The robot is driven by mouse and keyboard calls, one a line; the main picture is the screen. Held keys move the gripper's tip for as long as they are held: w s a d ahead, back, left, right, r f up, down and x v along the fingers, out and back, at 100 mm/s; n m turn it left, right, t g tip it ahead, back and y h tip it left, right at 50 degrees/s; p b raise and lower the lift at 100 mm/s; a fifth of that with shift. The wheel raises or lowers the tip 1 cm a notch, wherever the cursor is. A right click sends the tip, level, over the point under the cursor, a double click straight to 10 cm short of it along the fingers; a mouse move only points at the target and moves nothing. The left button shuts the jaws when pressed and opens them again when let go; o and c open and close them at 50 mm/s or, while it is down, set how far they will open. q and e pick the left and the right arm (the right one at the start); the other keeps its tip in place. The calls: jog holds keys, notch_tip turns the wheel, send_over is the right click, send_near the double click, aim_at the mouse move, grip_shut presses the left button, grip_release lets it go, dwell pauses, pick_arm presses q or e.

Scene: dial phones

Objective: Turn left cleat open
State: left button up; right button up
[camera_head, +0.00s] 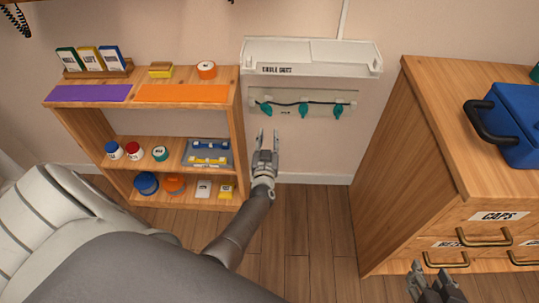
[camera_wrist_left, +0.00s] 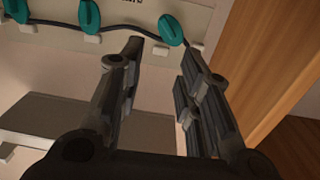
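Three teal cleats sit in a row on a pale wall panel with a dark cable along them. The left cleat (camera_head: 266,109) looks slanted; the middle cleat (camera_head: 304,109) and right cleat (camera_head: 337,111) look closer to upright. My left gripper (camera_head: 267,134) is open and empty, just below the left cleat in the head view. In the left wrist view the open fingers (camera_wrist_left: 155,65) show a gap, and the nearest cleat, apparently the left cleat (camera_wrist_left: 171,29), lies beyond the gap, apart from the fingers. My right gripper (camera_head: 432,272) is low at the right; its finger gap appears open.
A white cable duct (camera_head: 312,56) juts out above the cleats. A wooden shelf (camera_head: 238,140) with small goods stands close left of my left gripper. A wooden drawer cabinet (camera_head: 395,150) with a blue case (camera_head: 515,125) stands at the right. Floor between them is clear.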

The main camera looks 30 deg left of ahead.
pick_arm(q)
jog(key=s+d+f+m+g+h+p, duration=0.3)
jog(key=s+d+f, duration=0.3)
jog(key=s+f, duration=0.2)
jog(key=s+d+f+m+g+h+p, duration=0.2)
jog(key=s+d+f+h+p, duration=0.3)
jog(key=s+f, duration=0.3)
jog(key=shift+s+d+m+g+p, duration=0.35)
jog(key=shift+s+d+m+g, duration=0.1)
jog(key=shift+s, duration=0.25)
